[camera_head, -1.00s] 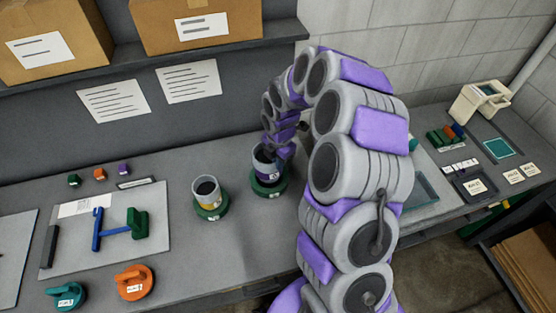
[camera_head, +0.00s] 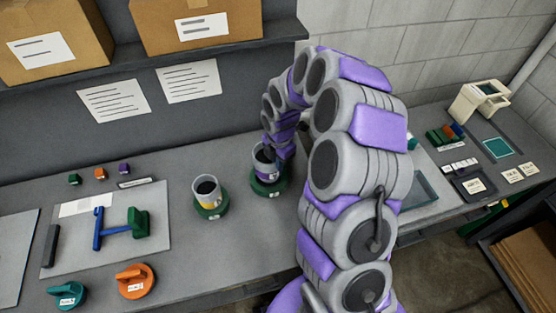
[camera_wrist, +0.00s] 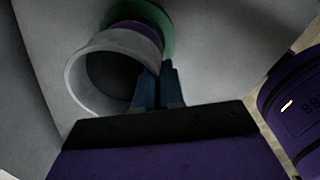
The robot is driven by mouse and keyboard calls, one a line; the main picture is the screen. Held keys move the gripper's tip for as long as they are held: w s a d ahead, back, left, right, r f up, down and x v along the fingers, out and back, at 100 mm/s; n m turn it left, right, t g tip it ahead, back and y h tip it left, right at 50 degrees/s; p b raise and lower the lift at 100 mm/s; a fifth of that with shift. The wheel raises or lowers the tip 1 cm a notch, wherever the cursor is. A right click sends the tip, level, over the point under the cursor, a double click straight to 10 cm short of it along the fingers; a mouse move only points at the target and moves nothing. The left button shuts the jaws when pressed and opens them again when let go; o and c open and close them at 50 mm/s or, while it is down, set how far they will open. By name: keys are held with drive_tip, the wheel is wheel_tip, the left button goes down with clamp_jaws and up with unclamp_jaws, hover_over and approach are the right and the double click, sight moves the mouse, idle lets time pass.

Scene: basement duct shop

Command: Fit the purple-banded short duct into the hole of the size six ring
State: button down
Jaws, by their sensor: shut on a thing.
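The purple-banded short duct (camera_head: 265,162) is a light grey open tube with a purple band near its lower end. It stands at a green ring (camera_head: 268,186) on the bench, with a small white label on the ring's front. In the wrist view the duct (camera_wrist: 85,96) shows its open mouth, with the green ring (camera_wrist: 160,20) beyond the purple band. My gripper (camera_wrist: 157,75) is shut on the duct's wall at the rim. I cannot tell how deep the duct sits in the hole, and the ring's label is too small to read.
A yellow-banded duct (camera_head: 208,192) stands in another green ring (camera_head: 211,210) just to the left. An orange knobbed disc (camera_head: 136,282) and a teal one (camera_head: 68,296) lie at the front left. A pale board (camera_head: 105,235) holds blue and green pieces.

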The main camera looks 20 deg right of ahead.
sight(278, 176)
drive_tip(key=shift+f, duration=2.05)
drive_tip(key=c, duration=1.2)
unclamp_jaws()
drive_tip(key=r+p, duration=0.1)
drive_tip(key=r, duration=1.6)
drive_tip(key=shift+s+r, duration=0.15)
drive_tip(key=shift+s, duration=0.05)
drive_tip(key=shift+d, duration=0.1)
